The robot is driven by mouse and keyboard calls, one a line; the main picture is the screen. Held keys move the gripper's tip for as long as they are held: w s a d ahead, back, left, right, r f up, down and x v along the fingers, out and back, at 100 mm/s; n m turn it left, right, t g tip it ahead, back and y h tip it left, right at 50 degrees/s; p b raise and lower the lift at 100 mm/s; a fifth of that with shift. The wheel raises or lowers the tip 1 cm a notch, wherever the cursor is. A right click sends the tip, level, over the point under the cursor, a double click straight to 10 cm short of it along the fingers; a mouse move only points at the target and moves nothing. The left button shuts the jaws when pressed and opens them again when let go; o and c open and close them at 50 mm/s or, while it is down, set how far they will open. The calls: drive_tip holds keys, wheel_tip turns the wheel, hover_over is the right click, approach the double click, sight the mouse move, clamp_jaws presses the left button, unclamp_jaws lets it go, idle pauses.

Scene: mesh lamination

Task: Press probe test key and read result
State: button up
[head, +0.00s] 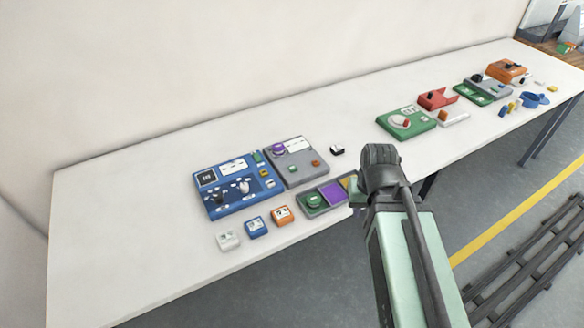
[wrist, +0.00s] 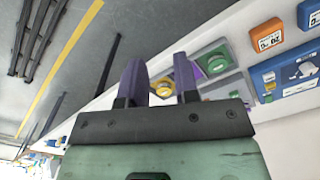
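On the white table in the head view, a blue panel (head: 240,200) carries a dark display, white labels and several small knobs and keys. I cannot read which key is the probe test key. A grey panel (head: 300,170) with a purple knob stands against its right side. My gripper (wrist: 157,62) shows two purple fingers in the wrist view, spread apart with nothing held.
White, blue (head: 256,227) and orange (head: 282,215) blocks stand before the blue panel. Green, red and orange units stand farther right. The table's left end is bare.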

clamp_jaws()
idle(1.3)
